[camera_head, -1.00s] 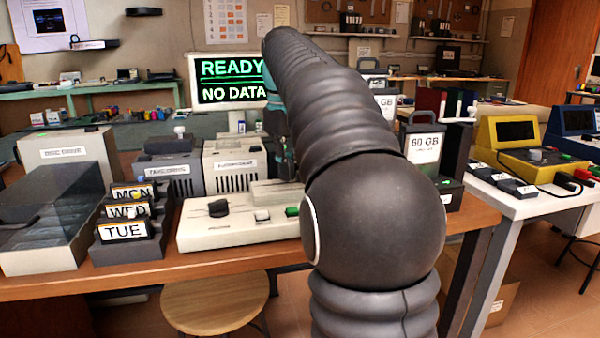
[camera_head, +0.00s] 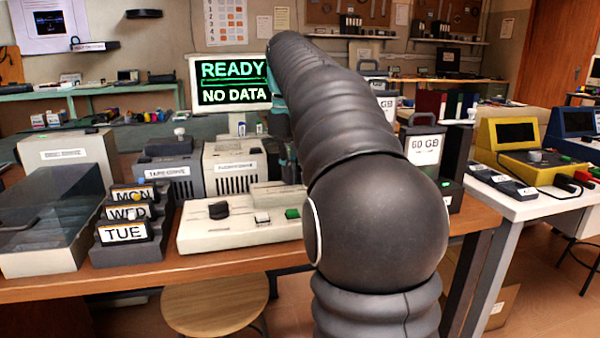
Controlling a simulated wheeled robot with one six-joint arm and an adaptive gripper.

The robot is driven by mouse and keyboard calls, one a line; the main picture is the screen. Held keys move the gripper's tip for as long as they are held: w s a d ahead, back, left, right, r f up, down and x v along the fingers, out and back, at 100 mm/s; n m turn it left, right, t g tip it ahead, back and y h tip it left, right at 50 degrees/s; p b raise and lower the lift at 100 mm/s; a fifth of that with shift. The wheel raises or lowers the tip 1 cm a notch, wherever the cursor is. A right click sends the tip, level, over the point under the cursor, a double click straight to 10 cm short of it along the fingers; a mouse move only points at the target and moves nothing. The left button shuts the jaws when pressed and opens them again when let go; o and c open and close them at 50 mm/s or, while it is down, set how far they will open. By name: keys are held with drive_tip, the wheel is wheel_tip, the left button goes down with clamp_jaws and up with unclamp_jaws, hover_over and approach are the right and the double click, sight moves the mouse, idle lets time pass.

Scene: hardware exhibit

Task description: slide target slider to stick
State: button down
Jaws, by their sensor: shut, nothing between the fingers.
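The pale control panel (camera_head: 240,237) lies on the wooden table, left of my arm. It carries a black slider knob (camera_head: 218,210), a white button (camera_head: 262,217) and a green button (camera_head: 292,213). The knob sits on the left part of the panel; I cannot read a stick marking. My gripper (camera_head: 288,168) is mostly hidden behind my own arm. Its dark part shows above the panel's right rear, apart from the knob, with its fingertips hard to make out. It is shut and empty.
Behind the panel stand the tape drive (camera_head: 168,172) and the floppy drive (camera_head: 235,165). The screen (camera_head: 228,82) reads READY, NO DATA. A rack of day-labelled cartridges (camera_head: 125,232) is at left, a 60 GB unit (camera_head: 423,150) at right. My arm hides the panel's right end.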

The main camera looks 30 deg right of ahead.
drive_tip(key=shift+s+d+p, duration=0.2)
drive_tip(key=shift+d, duration=0.45)
drive_tip(key=shift+s+d+p, duration=0.15)
drive_tip(key=shift+s+d, duration=0.05)
drive_tip(key=shift+d, duration=0.4)
idle(0.3)
drive_tip(key=shift+w+a+p, duration=0.1)
drive_tip(key=shift+a+p, duration=0.15)
drive_tip(key=shift+p, duration=0.05)
idle(0.4)
wheel_tip(320, 180, up, 3)
drive_tip(key=shift+f+p, duration=0.1)
drive_tip(key=shift+p, duration=0.9)
drive_tip(key=shift+r, duration=2.1)
